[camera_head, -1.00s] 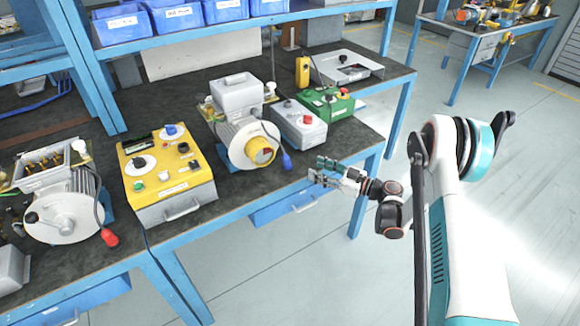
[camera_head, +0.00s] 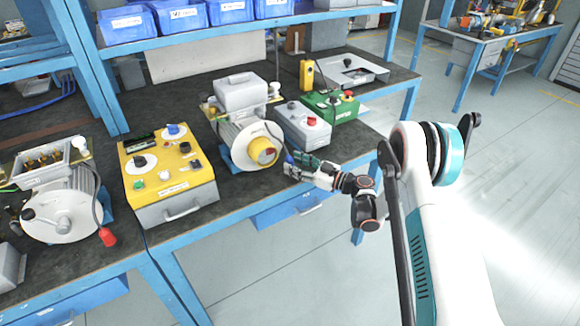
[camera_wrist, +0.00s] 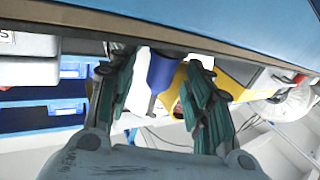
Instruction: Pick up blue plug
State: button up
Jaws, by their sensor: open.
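The blue plug (camera_wrist: 163,72) shows in the wrist view between the two open fingers of my gripper (camera_wrist: 158,95). It lies nearer the left finger, and I cannot tell whether either finger touches it. In the head view my gripper (camera_head: 290,168) is at the bench's front edge, just right of the blower's yellow cap (camera_head: 262,151). There the blue plug (camera_head: 289,158) is mostly hidden by the gripper. The plug's dark cable (camera_head: 275,136) runs up along the blower motor (camera_head: 240,138).
A yellow control box (camera_head: 178,165) stands left of the blower. A grey box (camera_head: 302,126) and a green box (camera_head: 335,105) stand behind my gripper. A second blower with a red plug (camera_head: 107,237) is at the left.

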aim_at(293, 164)
jog(key=b+x, duration=0.1)
jog(key=x, duration=0.2)
jog(key=shift+a+f, duration=0.1)
jog(key=shift+f, duration=0.05)
grip_shut()
